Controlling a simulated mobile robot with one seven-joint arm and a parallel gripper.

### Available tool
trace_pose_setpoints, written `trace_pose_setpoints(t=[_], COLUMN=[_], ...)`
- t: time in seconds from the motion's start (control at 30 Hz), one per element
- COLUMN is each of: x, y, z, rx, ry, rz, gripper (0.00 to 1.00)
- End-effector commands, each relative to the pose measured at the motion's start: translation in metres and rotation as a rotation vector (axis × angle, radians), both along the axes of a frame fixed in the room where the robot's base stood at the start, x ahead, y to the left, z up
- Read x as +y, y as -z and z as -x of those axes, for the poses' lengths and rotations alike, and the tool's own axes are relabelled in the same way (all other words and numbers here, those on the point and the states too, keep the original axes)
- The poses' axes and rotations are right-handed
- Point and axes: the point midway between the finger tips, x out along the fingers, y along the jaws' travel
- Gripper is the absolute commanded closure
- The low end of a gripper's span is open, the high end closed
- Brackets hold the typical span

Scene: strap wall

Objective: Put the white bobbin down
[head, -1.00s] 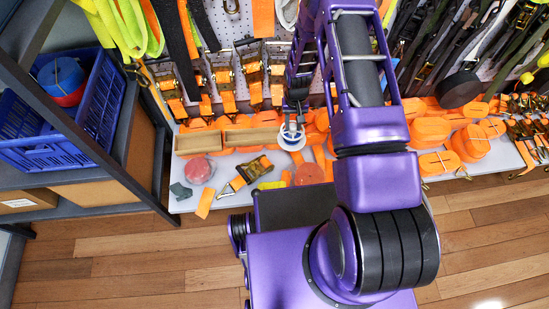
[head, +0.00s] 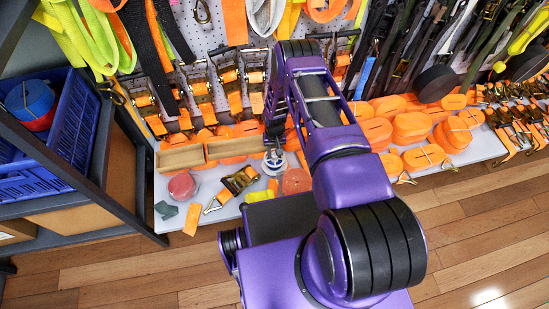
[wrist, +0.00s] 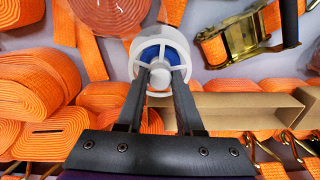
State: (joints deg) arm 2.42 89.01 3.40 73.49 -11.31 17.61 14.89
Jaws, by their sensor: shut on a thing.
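The white bobbin (head: 274,161), with blue inside its rim, is at the tips of my gripper (head: 273,148) in the head view, over the front part of the pale shelf (head: 230,212). In the wrist view the bobbin (wrist: 134,58) is upper middle, its round face towards the camera. The two dark fingers of my gripper (wrist: 160,72) are closed on it. I cannot tell whether the bobbin touches the shelf.
A reddish webbing roll (head: 296,181) lies close to the bobbin's right. A brown open tray (head: 180,158) and orange strap rolls (head: 412,128) stand behind and beside. A ratchet buckle (head: 239,180) and a red roll (head: 183,185) lie to the left.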

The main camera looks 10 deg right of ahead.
Motion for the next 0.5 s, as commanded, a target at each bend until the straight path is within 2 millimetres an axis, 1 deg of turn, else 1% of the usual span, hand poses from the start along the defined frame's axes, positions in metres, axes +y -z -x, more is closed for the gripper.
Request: trace_pose_setpoints(t=[0.03,0.1,0.2,0.5], x=[0.0,0.0,0.0,0.0], y=[0.011,0.022,0.032,0.033], z=[0.002,0.001,0.001,0.001], rx=[0.003,0.002,0.002,0.001], ry=[0.0,0.0,0.0,0.0], rz=[0.0,0.0,0.0,0.0], gripper=[1.0,1.0,1.0,1.0])
